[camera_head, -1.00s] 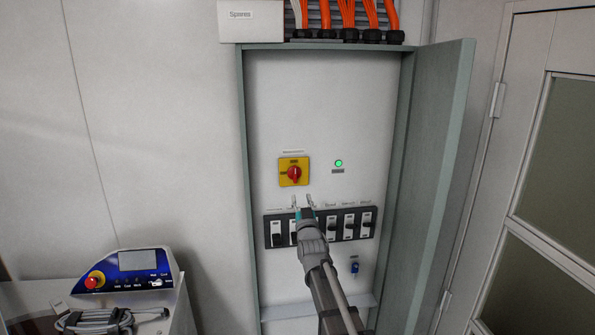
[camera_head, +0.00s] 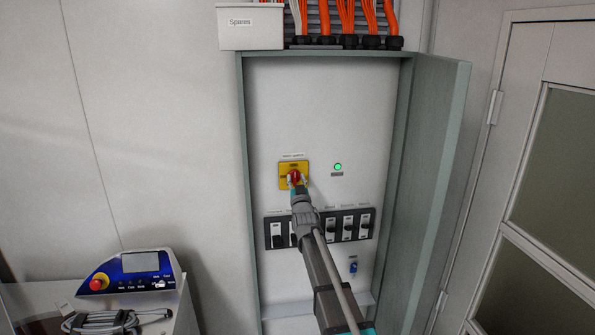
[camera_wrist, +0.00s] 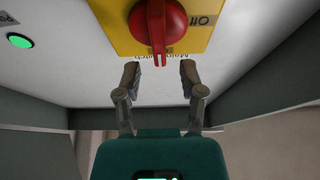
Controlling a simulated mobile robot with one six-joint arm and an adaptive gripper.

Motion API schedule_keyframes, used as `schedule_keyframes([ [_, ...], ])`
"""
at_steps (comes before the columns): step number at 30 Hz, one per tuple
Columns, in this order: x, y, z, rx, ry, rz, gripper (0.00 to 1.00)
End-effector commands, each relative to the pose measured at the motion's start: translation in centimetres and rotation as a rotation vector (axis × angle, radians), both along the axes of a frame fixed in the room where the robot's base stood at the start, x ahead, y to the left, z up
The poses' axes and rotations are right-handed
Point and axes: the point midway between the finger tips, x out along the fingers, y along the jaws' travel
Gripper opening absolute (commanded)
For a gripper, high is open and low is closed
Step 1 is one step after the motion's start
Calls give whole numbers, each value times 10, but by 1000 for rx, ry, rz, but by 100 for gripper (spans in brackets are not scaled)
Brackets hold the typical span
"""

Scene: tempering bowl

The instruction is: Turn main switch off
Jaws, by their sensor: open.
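The main switch is a red rotary knob (camera_head: 294,177) on a yellow plate (camera_head: 286,167) on the cabinet's back panel. In the wrist view the red knob (camera_wrist: 158,22) is close, with its narrow handle pointing down in the picture. The yellow plate (camera_wrist: 115,30) bears the word "Off" to the right of the knob. My gripper (camera_head: 297,181) is at the knob in the head view and hides part of it. In the wrist view my gripper (camera_wrist: 160,75) is open, its fingers apart on either side just below the handle's end, with nothing between them.
A lit green lamp (camera_head: 338,167) is right of the switch. A row of black-and-white breakers (camera_head: 347,228) sits below, partly hidden by my arm. The cabinet's open door (camera_head: 437,170) stands at the right. A control console (camera_head: 140,270) is at lower left.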

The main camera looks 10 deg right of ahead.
Motion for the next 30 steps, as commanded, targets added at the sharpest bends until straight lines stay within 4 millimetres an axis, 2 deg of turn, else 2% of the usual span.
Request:
schedule_keyframes([
  [1,9,0,5,0,0,0,51],
  [6,21,0,9,0,0,0,51],
  [19,24,0,10,0,0,0,51],
  [20,24,0,10,0,0,0,50],
  [28,25,1,10,0,1,1,0],
  [30,25,0,10,0,2,1,0],
])
